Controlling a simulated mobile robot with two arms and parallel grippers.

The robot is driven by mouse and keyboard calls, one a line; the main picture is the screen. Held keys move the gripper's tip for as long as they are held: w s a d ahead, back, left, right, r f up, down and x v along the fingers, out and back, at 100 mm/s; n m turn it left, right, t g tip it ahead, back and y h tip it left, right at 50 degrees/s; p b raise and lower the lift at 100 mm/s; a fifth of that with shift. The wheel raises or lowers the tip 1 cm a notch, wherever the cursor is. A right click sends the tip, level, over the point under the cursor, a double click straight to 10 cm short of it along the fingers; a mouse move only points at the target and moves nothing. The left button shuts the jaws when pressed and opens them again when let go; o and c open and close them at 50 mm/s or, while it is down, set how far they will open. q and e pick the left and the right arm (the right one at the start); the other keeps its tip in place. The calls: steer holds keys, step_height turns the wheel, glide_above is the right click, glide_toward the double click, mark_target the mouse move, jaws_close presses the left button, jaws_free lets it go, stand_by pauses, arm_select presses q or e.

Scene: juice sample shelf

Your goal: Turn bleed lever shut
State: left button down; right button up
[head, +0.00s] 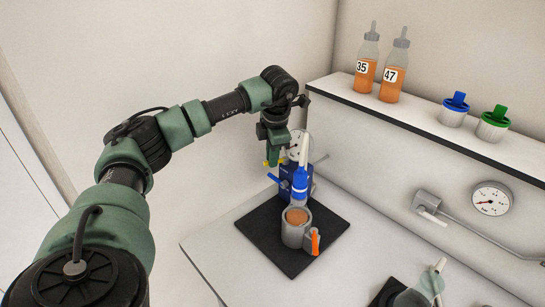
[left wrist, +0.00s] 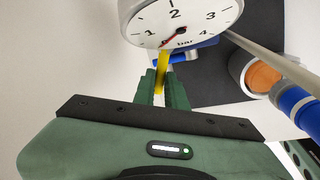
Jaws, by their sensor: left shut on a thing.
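The yellow bleed lever (left wrist: 162,68) sits between the fingers of my left gripper (left wrist: 163,90) in the left wrist view, just below the round pressure gauge (left wrist: 180,18). The gripper is shut on it. In the head view my left gripper (head: 276,156) reaches down to the blue tap body (head: 291,176), and a bit of yellow (head: 266,163) shows beside its fingers. The gripper partly hides the gauge (head: 297,143). The gauge needle points to the low end, lower left. The lever's exact angle is hard to tell. My right gripper is not in view.
A grey cup (head: 293,236) of orange juice with an orange handle stands on a black mat (head: 325,220) below the tap. Bottles 35 (head: 367,66) and 47 (head: 391,84) and blue- and green-topped jars stand on the shelf. A wall gauge (head: 491,198) is at right.

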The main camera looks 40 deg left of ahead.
arm_select(q)
steer(key=shift+w+a+m, duration=0.15)
steer(key=shift+a+m, duration=0.05)
steer(key=shift+m, duration=0.4)
steer(key=shift+w+a+m, duration=0.1)
steer(key=shift+a+m, duration=0.05)
steer(key=shift+m, duration=0.45)
steer(key=m, duration=0.1)
steer(key=w+a+m+h, duration=0.1)
steer(key=m, duration=0.1)
steer(key=shift+m+t, duration=0.3)
steer(key=shift+t, duration=0.1)
steer(key=shift+w+a+m+h+p, duration=0.1)
steer(key=shift+w+m+h+p, duration=0.25)
steer(key=shift+m, duration=0.8)
steer(key=shift+w+a+m+h+p, duration=0.15)
steer(key=shift+w+m, duration=0.25)
steer(key=shift+m, duration=0.8)
steer(key=shift+w+a+m+h+p, duration=0.1)
steer(key=shift+w+m+p, duration=0.25)
steer(key=shift+m, duration=0.8)
steer(key=shift+w, duration=0.1)
steer(key=c, duration=1.5)
jaws_free()
steer(key=shift+o, duration=0.2)
